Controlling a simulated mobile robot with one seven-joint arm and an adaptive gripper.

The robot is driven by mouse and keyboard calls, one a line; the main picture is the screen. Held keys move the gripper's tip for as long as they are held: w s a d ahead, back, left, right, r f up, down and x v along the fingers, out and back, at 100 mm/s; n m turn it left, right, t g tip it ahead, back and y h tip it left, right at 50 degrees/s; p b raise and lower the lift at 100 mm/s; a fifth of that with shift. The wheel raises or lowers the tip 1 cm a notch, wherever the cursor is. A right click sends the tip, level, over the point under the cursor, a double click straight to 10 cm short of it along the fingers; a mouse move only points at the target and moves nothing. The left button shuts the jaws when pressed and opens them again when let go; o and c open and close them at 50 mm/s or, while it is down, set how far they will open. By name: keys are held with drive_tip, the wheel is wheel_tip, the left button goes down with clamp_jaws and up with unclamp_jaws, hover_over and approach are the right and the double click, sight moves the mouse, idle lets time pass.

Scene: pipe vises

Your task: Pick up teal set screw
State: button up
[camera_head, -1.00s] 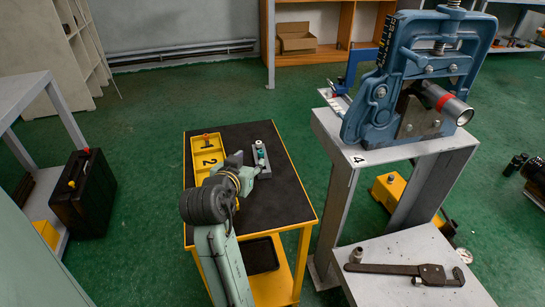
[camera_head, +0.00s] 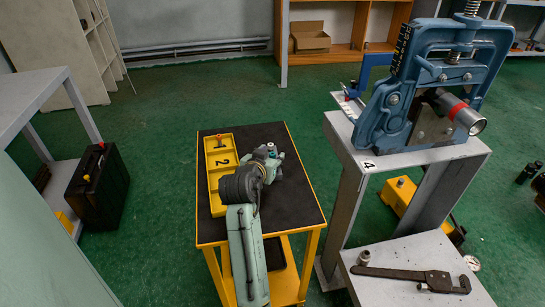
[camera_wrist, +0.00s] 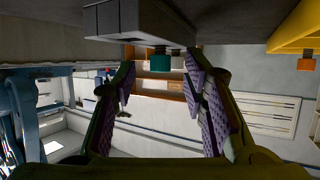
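The teal set screw (camera_wrist: 160,62) stands out of a grey holder block (camera_wrist: 118,18) in the wrist view, where the scene appears upside down. My gripper (camera_wrist: 160,84) is open. Its two purple-padded fingers are on either side of the teal screw in the picture, with space between them and no visible contact.
A darker screw (camera_wrist: 178,52) is just behind the teal one. A blue pipe vise (camera_head: 440,75) on a grey stand is close on the right.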

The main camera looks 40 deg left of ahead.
clamp_jaws()
drive_tip(key=shift+r, duration=0.2)
idle(0.5)
